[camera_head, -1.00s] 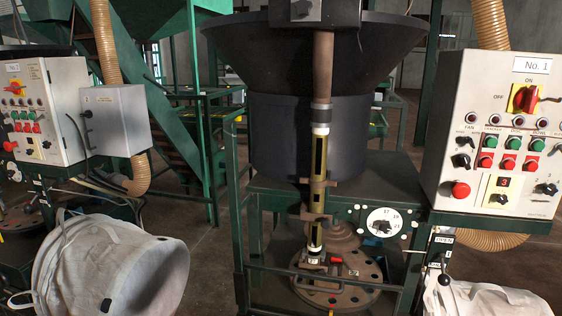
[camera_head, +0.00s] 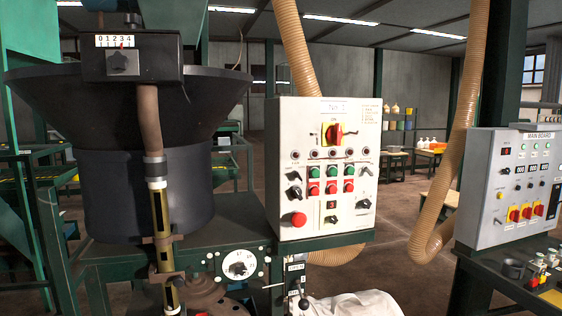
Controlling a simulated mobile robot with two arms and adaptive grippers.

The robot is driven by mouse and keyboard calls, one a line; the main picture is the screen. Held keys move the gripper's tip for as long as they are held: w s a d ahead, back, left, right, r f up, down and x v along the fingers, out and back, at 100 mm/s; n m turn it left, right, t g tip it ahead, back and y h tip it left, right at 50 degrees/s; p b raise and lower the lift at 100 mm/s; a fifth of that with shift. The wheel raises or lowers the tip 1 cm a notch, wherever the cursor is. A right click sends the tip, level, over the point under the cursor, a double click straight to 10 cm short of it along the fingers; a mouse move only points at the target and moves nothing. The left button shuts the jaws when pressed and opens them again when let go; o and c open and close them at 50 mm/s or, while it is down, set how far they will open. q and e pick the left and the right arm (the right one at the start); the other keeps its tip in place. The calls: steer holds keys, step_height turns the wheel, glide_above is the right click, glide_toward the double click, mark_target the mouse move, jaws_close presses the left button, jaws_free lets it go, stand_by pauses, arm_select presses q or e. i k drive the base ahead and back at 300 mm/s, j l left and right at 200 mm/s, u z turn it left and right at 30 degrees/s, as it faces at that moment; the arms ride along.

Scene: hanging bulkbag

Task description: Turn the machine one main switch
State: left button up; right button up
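The machine one control panel (camera_head: 285,125) is a pale box near the middle of the head view, on a green frame. Its main switch (camera_head: 334,132) is a red rotary handle on a yellow plate near the top, with an ON mark above it. The handle's exact angle is hard to make out. Below it are a row of small dark indicators, green and red buttons, black knobs and a red mushroom button (camera_head: 299,219). Neither of my grippers is in view.
A dark hopper (camera_head: 110,190) stands left of the panel. A ribbed tan hose (camera_head: 297,50) rises behind the panel. The main board (camera_head: 500,185) stands at the right, beside another hose (camera_head: 448,165). A white bag (camera_head: 350,305) lies below. Floor shows between the panel and main board.

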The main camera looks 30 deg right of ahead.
mark_target(335, 135)
steer(key=z, duration=1.25)
steer(key=i+l, duration=0.1)
steer(key=l, duration=0.35)
steer(key=i+l+z, duration=0.15)
steer(key=l, duration=0.3)
